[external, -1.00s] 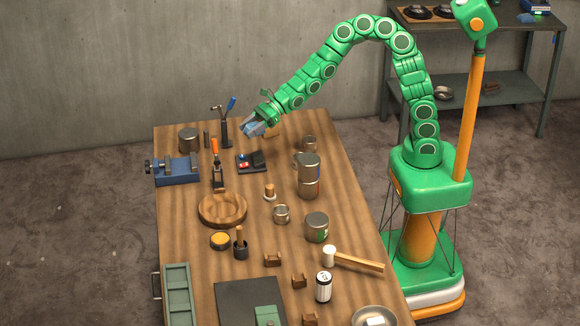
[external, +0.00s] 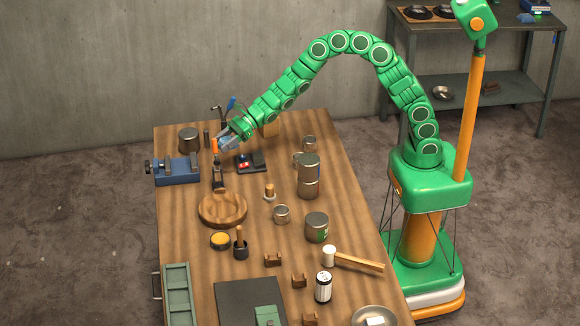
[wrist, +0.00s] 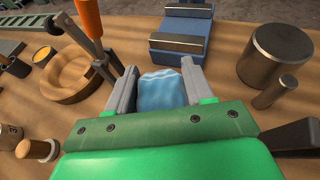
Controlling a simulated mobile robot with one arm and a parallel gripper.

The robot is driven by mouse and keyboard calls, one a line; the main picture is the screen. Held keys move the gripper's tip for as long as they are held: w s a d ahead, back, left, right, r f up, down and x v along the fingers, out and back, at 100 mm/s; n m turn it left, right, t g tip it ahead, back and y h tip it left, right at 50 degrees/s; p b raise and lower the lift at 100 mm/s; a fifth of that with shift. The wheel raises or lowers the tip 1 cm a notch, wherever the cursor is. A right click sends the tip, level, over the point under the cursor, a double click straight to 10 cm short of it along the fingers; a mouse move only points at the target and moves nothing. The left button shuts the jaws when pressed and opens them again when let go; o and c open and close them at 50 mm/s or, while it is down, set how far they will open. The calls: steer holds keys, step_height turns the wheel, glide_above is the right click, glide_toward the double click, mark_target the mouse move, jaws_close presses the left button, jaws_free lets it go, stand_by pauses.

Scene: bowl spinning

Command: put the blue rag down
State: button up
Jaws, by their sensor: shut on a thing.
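My gripper (external: 226,140) is over the far part of the wooden workbench, close to the orange-handled tool (external: 215,146). In the wrist view my gripper (wrist: 158,88) has its two grey fingers on either side of a blue rag (wrist: 161,92) and is shut on it. The rag is bunched between the fingers, with lighter wavy marks at its upper edge. In the external view the rag is hard to tell from the bluish-grey fingers.
A blue vise (external: 177,170) stands at the bench's left edge, with a metal can (external: 188,139) behind it. A round wooden bowl (external: 222,209) sits nearer. A small black tray (external: 251,163) lies right of my gripper. Bare wood shows between the vise and the bowl.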

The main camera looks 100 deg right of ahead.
steer(key=shift+w+d+f, duration=0.1)
steer(key=shift+w+f, duration=0.9)
steer(key=shift+f, duration=0.25)
steer(key=shift+w+d+f, duration=0.1)
steer(key=shift+w+f, duration=0.85)
steer(key=shift+f, duration=1.7)
steer(key=shift+f, duration=0.6)
steer(key=o, duration=1)
